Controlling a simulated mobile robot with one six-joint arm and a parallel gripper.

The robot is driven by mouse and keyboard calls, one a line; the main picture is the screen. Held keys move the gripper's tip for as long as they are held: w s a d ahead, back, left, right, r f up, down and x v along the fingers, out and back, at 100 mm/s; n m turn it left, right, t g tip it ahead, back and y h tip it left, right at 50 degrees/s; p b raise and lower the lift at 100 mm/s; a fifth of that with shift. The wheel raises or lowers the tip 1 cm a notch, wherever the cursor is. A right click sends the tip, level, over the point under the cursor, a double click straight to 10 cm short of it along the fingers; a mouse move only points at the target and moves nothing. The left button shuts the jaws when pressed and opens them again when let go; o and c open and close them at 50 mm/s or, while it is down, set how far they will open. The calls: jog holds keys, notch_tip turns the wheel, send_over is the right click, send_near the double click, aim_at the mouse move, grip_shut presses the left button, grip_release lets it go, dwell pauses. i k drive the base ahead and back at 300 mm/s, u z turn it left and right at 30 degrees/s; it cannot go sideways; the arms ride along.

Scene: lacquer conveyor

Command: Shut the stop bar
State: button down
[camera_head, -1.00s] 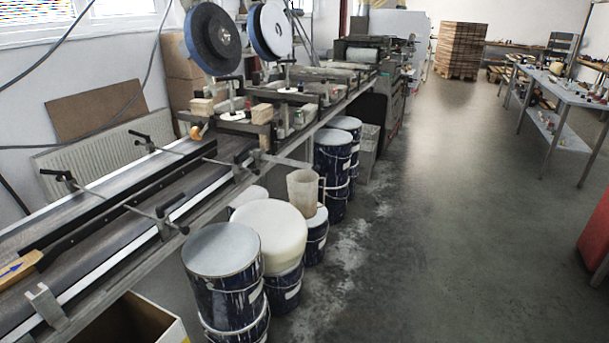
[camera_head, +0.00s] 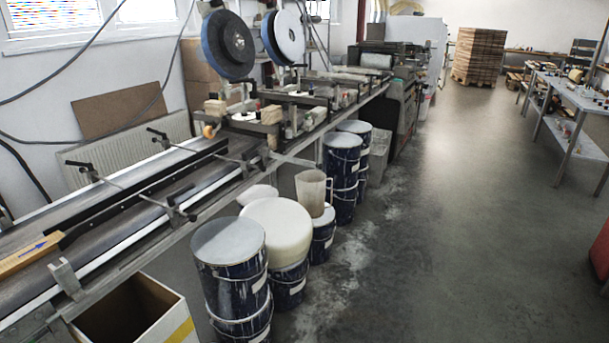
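The conveyor (camera_head: 140,222) runs from the lower left toward the back, with a long dark rail (camera_head: 125,208) along its belt. Thin rods with black clamp handles cross it, one ending in a clamp (camera_head: 178,214) at the near edge. My gripper is not in view.
Blue drums, including one with a grey lid (camera_head: 229,242), stand along the conveyor's near side. An open cardboard box (camera_head: 176,322) is at the lower left. The grey floor (camera_head: 455,230) is clear toward the pallet stack (camera_head: 478,55). A workbench (camera_head: 572,107) stands at the right.

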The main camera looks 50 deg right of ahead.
aim_at(288, 159)
jog(key=u, duration=0.55)
jog(key=k, duration=1.4)
jog(key=z, duration=1.05)
jog(key=i, duration=1.1)
jog(key=u, duration=0.1)
